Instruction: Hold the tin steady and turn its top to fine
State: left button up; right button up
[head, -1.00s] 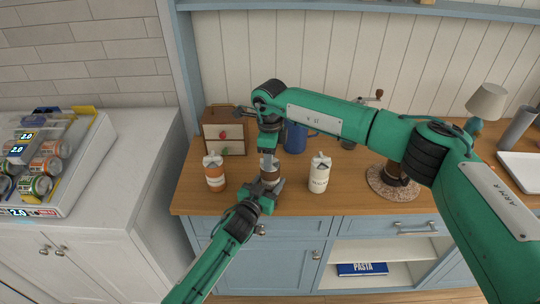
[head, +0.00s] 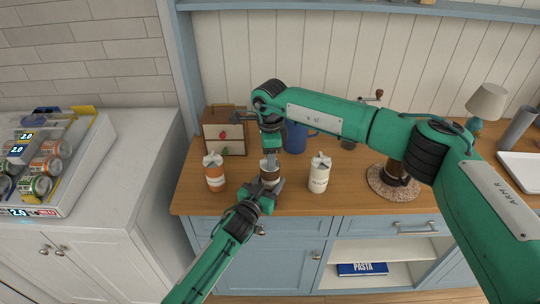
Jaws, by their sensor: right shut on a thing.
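The tin (head: 269,173) stands on the wooden counter with a brown body and a pale upper part. Much of it is hidden by my grippers. My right gripper (head: 270,157) points straight down from above and is shut on the tin's top. My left gripper (head: 267,185) comes from the front, low at the tin, with its fingers close to the body. Whether they press on it cannot be made out. The marks on the top are too small to read.
An orange-and-white canister (head: 215,175) stands left of the tin, and a cream canister (head: 319,174) stands to the right. Behind are a small drawer box (head: 224,138) and a blue mug (head: 296,137). A grinder stands on a round mat (head: 393,190) at right.

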pick_arm(q)
jog(key=shift+f, duration=0.1)
pick_arm(e)
jog(key=o, duration=1)
jog(key=shift+r, duration=0.15)
notch_tip(320, 180, up, 12)
pick_arm(q)
jog(key=o, duration=1.1)
jog(key=shift+o, duration=0.2)
